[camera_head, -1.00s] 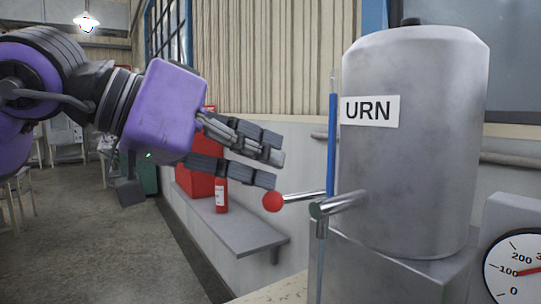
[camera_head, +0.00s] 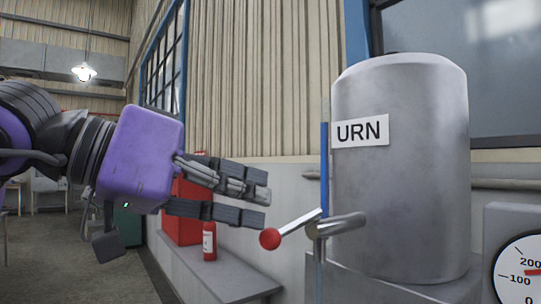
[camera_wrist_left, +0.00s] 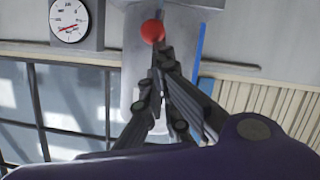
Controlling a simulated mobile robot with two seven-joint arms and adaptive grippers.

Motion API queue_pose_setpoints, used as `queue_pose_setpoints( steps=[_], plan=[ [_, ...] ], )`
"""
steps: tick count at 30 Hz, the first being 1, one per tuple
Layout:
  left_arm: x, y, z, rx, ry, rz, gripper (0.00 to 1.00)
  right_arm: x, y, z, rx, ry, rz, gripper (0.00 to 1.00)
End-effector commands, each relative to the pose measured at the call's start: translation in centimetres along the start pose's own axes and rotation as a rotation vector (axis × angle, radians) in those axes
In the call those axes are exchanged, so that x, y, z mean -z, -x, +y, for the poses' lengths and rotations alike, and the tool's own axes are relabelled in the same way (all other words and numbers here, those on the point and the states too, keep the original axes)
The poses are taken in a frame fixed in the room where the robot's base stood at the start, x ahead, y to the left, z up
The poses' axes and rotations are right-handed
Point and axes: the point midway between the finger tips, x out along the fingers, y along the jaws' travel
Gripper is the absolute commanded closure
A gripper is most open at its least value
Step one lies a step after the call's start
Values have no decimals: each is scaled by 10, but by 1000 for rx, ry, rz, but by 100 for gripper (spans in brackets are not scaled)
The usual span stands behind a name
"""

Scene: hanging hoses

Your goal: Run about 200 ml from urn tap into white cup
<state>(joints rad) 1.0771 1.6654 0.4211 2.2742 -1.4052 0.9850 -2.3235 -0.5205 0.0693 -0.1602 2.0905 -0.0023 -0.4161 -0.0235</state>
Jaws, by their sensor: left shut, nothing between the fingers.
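The grey urn (camera_head: 400,190) stands right of centre with a blue column (camera_head: 324,165) on its left side. Its metal tap (camera_head: 340,225) sticks out low at the left. The tap's lever ends in a red ball (camera_head: 270,238), angled down to the left. A pale streak hangs below the spout; I cannot tell if it is water. My left gripper (camera_head: 264,206) is shut and empty, its fingertips close above the ball. The wrist view shows the ball (camera_wrist_left: 152,31) just beyond the fingertips (camera_wrist_left: 158,60); touch is unclear. The white cup and my right gripper are not visible.
A dial (camera_head: 522,268) with a red needle stands at the lower right. A grey wall shelf (camera_head: 215,278) left of the urn holds a red box (camera_head: 185,225) and a red bottle (camera_head: 209,241). Open floor lies at the lower left.

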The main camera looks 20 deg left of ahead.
Motion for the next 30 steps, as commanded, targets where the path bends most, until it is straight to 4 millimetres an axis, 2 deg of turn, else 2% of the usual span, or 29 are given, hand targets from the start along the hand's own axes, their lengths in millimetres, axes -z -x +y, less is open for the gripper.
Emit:
queue_pose_setpoints(
  steps=[17,30],
  plan=[
    [-1,0,0,0,1,-3,100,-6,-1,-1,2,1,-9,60],
    [-1,0,0,0,1,-3,100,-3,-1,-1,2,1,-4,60]
  ],
)
